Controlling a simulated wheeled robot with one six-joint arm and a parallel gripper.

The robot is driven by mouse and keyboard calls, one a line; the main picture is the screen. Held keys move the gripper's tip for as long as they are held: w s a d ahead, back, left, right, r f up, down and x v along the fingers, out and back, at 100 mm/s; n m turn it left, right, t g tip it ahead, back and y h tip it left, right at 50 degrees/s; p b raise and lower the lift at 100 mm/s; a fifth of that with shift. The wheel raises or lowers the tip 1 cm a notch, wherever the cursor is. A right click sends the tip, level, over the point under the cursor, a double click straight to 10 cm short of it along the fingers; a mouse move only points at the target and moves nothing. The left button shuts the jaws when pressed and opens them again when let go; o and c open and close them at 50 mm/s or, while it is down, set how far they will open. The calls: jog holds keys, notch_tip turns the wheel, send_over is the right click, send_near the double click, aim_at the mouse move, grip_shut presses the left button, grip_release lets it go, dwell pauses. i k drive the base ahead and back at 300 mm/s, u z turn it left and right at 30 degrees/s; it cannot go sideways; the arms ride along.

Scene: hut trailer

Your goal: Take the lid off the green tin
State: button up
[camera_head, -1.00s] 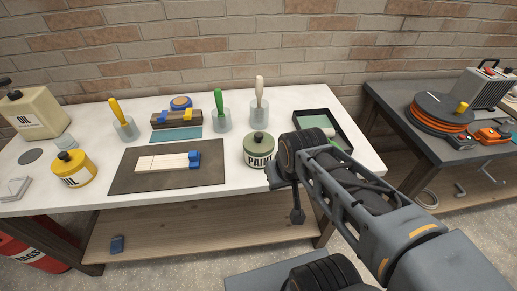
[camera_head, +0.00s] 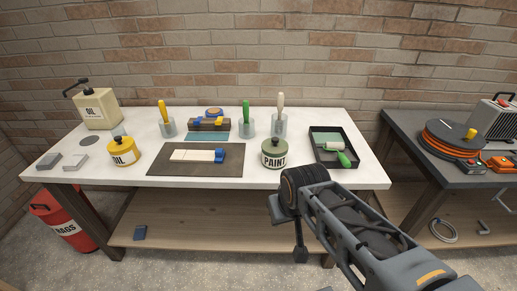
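The green tin (camera_head: 274,156) stands upright on the white-topped bench, right of the dark mat, with a "PAINT" label on its front. Its lid (camera_head: 273,147) is on top and has a dark knob (camera_head: 275,141). My gripper (camera_head: 300,252) hangs at the end of my arm, below and in front of the bench's front edge, apart from the tin. I see it small and nearly edge-on, so its opening cannot be made out. Nothing shows held in it.
A dark tray (camera_head: 326,162) with a green-handled roller (camera_head: 341,152) stands right of the tin. The dark mat (camera_head: 165,170) with a pale board lies to its left. Jars with brushes (camera_head: 247,125) stand behind. A yellow oil tin (camera_head: 123,151) is further left.

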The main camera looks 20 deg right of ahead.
aim_at(275, 145)
jog(key=u, duration=1)
jog(key=i, duration=1.1)
jog(key=z, duration=0.8)
